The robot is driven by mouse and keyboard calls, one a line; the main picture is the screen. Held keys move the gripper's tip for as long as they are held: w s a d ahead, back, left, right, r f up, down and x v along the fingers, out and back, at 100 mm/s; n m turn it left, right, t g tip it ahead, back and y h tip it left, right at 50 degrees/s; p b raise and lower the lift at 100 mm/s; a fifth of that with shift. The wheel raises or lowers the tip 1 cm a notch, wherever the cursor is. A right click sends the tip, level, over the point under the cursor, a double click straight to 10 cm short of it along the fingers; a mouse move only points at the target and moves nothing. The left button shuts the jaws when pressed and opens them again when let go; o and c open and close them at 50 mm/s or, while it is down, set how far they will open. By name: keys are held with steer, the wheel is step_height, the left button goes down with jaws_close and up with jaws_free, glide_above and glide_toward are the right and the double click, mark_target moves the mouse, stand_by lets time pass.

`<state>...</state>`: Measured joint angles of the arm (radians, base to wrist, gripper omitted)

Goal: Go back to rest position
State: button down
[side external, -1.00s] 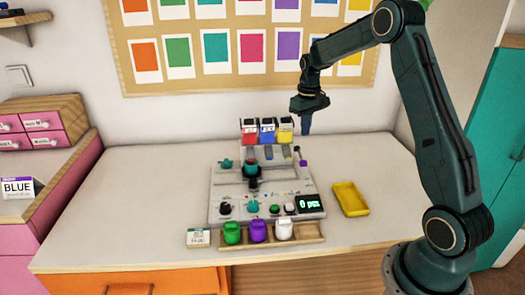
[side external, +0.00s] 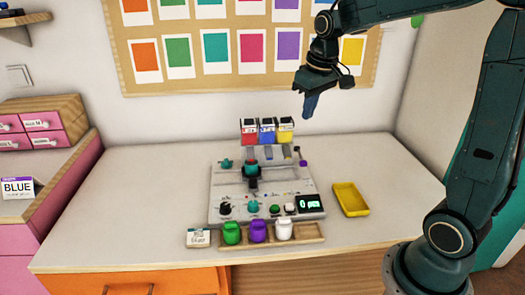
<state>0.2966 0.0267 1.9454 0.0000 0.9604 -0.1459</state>
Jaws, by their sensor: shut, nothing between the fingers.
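My gripper (side external: 308,112) hangs in the air above the back right of the table, in front of the wall. Its fingers are together and hold nothing. It points down with a slight tilt and is apart from everything. The grey bead board machine (side external: 230,203) stands on the table below and to the left of it, with knobs, buttons and a small lit display (side external: 309,204). Red (side external: 249,130), blue (side external: 267,130) and yellow (side external: 286,130) containers stand in a row at its back.
A yellow tray (side external: 350,199) lies empty right of the machine. Green (side external: 232,232), purple (side external: 258,231) and white (side external: 284,229) containers sit in a wooden rack in front. A small card (side external: 198,237) stands left of the rack. A BLUE sign (side external: 17,188) is at far left.

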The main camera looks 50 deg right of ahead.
steer(key=s+a+n+t, duration=0.1)
steer(key=s+a, duration=0.4)
steer(key=s, duration=0.4)
steer(key=s+a+r+t, duration=0.1)
steer(key=s+a+t, duration=0.1)
steer(key=s+a, duration=0.4)
steer(key=s, duration=0.3)
steer(key=shift+s+n+y, duration=0.25)
steer(key=shift+n+y, duration=0.15)
steer(key=shift+w, duration=0.15)
stand_by(0.4)
